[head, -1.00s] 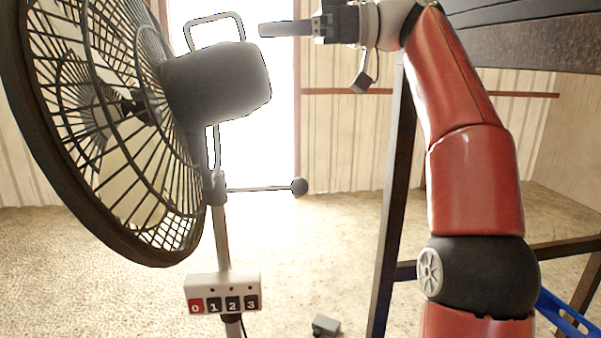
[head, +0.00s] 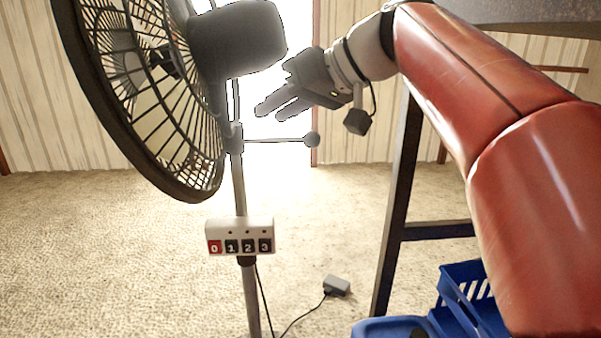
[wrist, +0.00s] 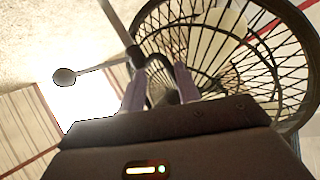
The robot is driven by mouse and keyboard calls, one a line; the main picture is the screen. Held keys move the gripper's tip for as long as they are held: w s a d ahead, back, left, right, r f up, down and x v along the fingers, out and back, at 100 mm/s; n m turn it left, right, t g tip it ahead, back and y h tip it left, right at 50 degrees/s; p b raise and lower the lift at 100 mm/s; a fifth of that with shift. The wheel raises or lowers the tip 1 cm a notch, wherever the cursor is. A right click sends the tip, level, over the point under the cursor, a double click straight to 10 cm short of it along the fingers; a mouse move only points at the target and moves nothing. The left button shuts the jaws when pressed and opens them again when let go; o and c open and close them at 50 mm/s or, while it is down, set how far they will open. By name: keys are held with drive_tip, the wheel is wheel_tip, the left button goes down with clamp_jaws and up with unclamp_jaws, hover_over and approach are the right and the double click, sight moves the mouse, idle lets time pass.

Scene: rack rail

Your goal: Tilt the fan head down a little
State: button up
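The fan head is a round caged grille (head: 160,95) with a dark motor housing (head: 237,40) behind it, on a grey pole (head: 240,185). It faces left in the head view and also shows in the wrist view (wrist: 225,40). A thin rod with a round black knob (head: 312,139) sticks out to the right below the housing; the knob also shows in the wrist view (wrist: 64,77). My gripper (head: 268,110) is open and empty, right of and below the housing, above the rod. Its fingers (wrist: 160,90) are apart in the wrist view, pointing towards the fan.
A white button box (head: 240,236) marked 0 to 3 is on the pole. A dark metal frame (head: 397,190) stands at the right, with blue crates (head: 465,295) by it. A small grey adapter (head: 337,286) with a cable lies on the floor.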

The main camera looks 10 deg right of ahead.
drive_tip(key=s+d+f+m+h, duration=0.2)
drive_tip(key=s+f+h, duration=0.1)
drive_tip(key=f, duration=0.5)
drive_tip(key=shift+s+d+f+m+b, duration=0.3)
drive_tip(key=shift+s+m, duration=0.1)
drive_tip(key=shift+s, duration=0.25)
drive_tip(key=s+d+f+m+h, duration=0.2)
drive_tip(key=s+d+f, duration=0.3)
drive_tip(key=f, duration=0.6)
drive_tip(key=s+d+f+m+h, duration=0.2)
drive_tip(key=s+d+f+h, duration=0.2)
drive_tip(key=s+f, duration=0.6)
wheel_tip(320, 180, down, 2)
drive_tip(key=shift+s+d+f+h, duration=0.1)
drive_tip(key=shift+s+d+h, duration=0.25)
drive_tip(key=shift+d, duration=0.5)
